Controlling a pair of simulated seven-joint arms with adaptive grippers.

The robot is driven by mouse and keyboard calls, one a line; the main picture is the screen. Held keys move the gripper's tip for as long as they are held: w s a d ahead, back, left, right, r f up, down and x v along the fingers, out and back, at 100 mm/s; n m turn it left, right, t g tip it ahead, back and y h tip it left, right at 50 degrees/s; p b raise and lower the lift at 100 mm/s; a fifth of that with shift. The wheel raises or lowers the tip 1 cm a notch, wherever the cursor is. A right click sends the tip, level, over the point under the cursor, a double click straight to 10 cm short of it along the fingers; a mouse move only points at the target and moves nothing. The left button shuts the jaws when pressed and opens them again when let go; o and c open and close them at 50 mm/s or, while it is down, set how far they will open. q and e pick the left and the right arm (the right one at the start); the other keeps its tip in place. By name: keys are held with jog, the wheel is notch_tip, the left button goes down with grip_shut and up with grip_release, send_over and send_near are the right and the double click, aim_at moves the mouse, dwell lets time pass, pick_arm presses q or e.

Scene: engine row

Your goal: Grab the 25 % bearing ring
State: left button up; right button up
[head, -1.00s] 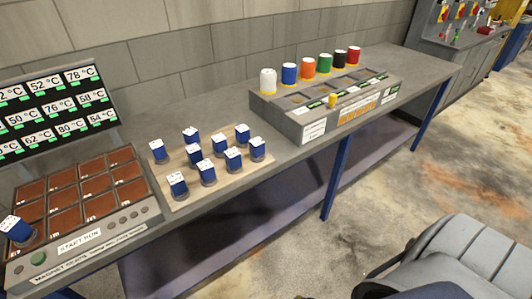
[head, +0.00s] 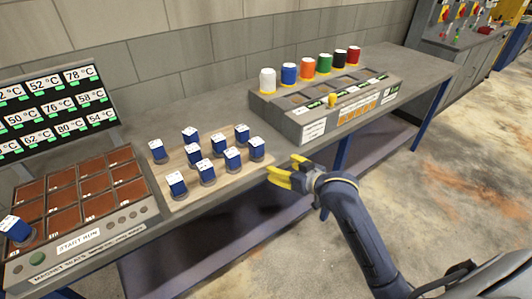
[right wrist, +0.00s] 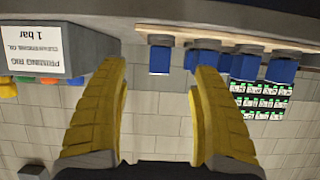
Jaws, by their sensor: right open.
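No part in view carries a readable 25 % mark, so I cannot tell which one is the bearing ring. Several blue parts with white, marked tops stand on a wooden board (head: 183,203); the nearest to my right gripper is the blue part (head: 257,149) at the board's right end. My right gripper (head: 279,171) is open and empty, just right of the board's right edge. In the right wrist view its yellow fingers (right wrist: 158,72) are apart, with a blue part (right wrist: 159,60) showing beyond the gap. My left gripper is not in view.
A tilted seat panel (head: 100,228) with brown squares holds one blue part (head: 16,229) at its left corner. A temperature display (head: 50,108) stands behind it. A grey priming rig (head: 313,127) with several coloured cylinders stands right of the board. Bare bench lies between board and rig.

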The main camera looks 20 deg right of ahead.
notch_tip(320, 180, up, 3)
jog(key=s, duration=0.1)
send_near(260, 149)
jog(key=x, duration=0.6)
jog(key=shift+f, duration=0.25)
jog(key=shift+x, duration=3.15)
jog(key=shift+o, duration=0.2)
jog(key=shift+r, duration=0.2)
grip_shut()
